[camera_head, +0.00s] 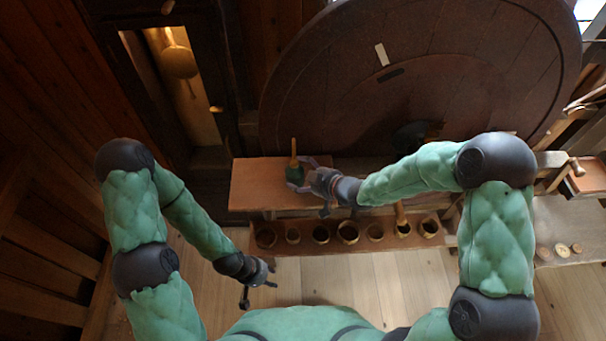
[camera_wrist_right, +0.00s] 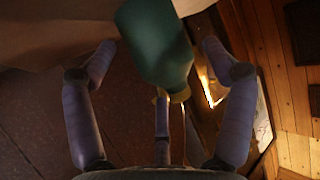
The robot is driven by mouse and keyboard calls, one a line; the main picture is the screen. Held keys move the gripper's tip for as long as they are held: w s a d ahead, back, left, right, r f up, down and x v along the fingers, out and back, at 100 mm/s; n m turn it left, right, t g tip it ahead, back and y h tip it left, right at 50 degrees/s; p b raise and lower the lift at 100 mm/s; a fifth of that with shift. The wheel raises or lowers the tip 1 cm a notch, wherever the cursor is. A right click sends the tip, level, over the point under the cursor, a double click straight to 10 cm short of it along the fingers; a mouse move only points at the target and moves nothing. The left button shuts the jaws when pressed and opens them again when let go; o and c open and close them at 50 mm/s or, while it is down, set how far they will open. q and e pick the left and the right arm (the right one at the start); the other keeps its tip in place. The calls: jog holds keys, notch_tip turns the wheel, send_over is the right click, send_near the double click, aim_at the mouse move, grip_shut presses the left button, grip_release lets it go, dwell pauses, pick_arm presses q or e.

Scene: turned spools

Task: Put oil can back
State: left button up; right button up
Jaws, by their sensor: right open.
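The oil can (camera_head: 294,174) is green with a thin tan spout pointing up. It stands on the reddish wooden shelf (camera_head: 250,186) below the large round wheel. My right gripper (camera_head: 304,180) is at the can, coming in from the right. In the right wrist view the green can (camera_wrist_right: 152,42) with its brass-coloured neck lies between the spread fingers (camera_wrist_right: 158,75), which are open and show gaps on both sides. My left gripper (camera_head: 262,284) is low on the left, away from the shelf, with fingers apart and nothing in them.
A rack with several round holes (camera_head: 348,232) runs below the shelf; some hold wooden-handled tools. The large dark wheel (camera_head: 340,100) stands behind. A bench (camera_head: 575,215) with small round pieces is at right.

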jog(key=p+v, duration=0.1)
jog(key=v, duration=1.1)
jog(key=shift+d, duration=0.1)
dwell(1.8)
